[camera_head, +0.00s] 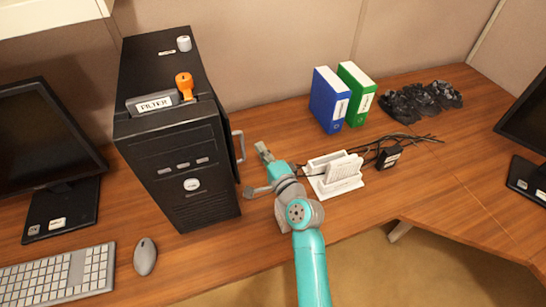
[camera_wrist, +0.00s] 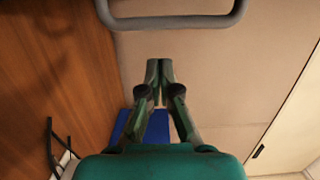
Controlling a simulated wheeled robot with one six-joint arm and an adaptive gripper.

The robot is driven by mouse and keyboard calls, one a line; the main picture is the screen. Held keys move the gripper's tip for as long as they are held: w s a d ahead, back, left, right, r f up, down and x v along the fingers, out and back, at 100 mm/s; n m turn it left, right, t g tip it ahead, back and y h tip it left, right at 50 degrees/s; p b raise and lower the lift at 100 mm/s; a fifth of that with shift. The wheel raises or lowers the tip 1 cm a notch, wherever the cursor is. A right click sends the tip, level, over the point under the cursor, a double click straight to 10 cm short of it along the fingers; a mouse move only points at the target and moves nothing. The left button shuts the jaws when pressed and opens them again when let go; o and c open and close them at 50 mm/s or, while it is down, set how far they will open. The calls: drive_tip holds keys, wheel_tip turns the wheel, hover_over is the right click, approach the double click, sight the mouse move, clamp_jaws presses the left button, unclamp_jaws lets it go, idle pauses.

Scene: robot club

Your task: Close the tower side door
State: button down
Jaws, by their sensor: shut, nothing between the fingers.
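The black computer tower (camera_head: 175,135) stands upright on the desk at left of centre in the head view. Its side door (camera_head: 228,135) is on the right side and seems to stand slightly out from the case; the exact gap is hard to tell. The door's grey handle (camera_head: 240,146) sticks out to the right. The handle also shows at the top of the wrist view (camera_wrist: 180,23). My gripper (camera_head: 262,148) is just right of the handle, apart from it. In the wrist view its fingertips (camera_wrist: 160,64) are together and empty.
A white stand with a device (camera_head: 338,175) is right of my arm, with cables and a black adapter (camera_head: 389,157). Blue (camera_head: 328,100) and green (camera_head: 357,93) binders stand behind. A filter box with an orange knob (camera_head: 185,84) is on the tower. A mouse (camera_head: 145,256) lies in front.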

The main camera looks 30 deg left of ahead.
drive_tip(key=shift+s+a, duration=0.9)
drive_tip(key=shift+s+a, duration=0.35)
drive_tip(key=shift+s, duration=0.35)
drive_tip(key=shift+s+a, duration=0.35)
drive_tip(key=shift+s, duration=0.35)
